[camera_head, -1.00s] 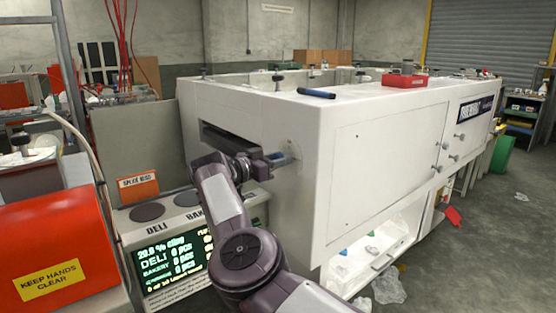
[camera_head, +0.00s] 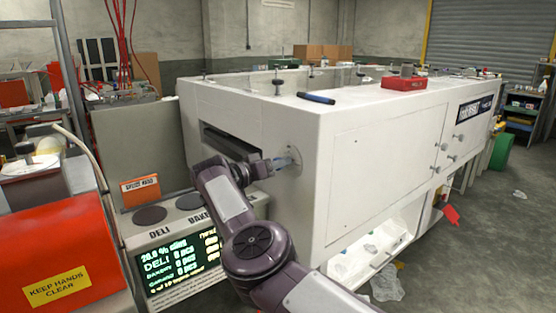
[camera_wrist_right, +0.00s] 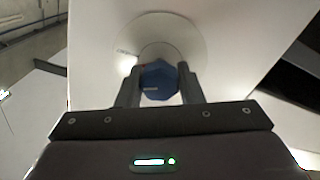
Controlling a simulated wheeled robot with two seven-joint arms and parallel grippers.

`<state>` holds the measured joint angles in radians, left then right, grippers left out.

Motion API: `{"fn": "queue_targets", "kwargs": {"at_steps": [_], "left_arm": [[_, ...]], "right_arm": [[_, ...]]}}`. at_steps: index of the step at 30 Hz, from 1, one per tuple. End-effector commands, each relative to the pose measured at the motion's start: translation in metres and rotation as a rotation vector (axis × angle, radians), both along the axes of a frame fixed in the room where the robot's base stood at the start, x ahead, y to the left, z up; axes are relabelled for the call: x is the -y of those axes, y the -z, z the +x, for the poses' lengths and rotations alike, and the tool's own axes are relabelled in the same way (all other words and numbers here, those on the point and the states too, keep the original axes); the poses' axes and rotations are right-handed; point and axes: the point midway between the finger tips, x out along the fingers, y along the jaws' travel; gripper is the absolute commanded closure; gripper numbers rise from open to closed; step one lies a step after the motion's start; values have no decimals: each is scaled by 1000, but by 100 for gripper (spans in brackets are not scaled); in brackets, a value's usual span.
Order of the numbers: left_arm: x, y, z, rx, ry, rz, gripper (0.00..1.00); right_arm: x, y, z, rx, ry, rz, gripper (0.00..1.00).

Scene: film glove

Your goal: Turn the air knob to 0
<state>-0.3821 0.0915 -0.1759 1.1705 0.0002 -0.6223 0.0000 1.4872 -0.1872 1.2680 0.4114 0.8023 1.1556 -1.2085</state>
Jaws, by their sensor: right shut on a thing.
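The air knob (camera_wrist_right: 159,80) is blue and faceted, with a short pale mark on its face. It sits in front of a round pale dial plate on the white machine's end face; the plate (camera_head: 294,160) also shows in the head view. My right gripper (camera_wrist_right: 158,84) is shut on the knob, one dark finger on each side of it. In the head view the right gripper (camera_head: 278,164) reaches the dial from the left, and the knob is mostly hidden by the fingers. A small red mark shows by the left finger in the wrist view. My left gripper is not in view.
The long white machine (camera_head: 385,165) fills the middle, with a dark slot (camera_head: 230,142) beside the dial. A screen box (camera_head: 180,260) stands below left, next to an orange-red housing (camera_head: 60,250). Open grey floor lies at right.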

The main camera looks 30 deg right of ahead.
Motion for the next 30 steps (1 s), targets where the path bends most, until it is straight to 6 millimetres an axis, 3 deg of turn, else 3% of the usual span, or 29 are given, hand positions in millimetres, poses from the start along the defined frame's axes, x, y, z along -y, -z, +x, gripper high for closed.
{"fn": "queue_targets", "kwargs": {"at_steps": [30], "left_arm": [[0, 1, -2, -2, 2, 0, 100]], "right_arm": [[-1, 1, 2, -926, -2, -73, 89]]}}
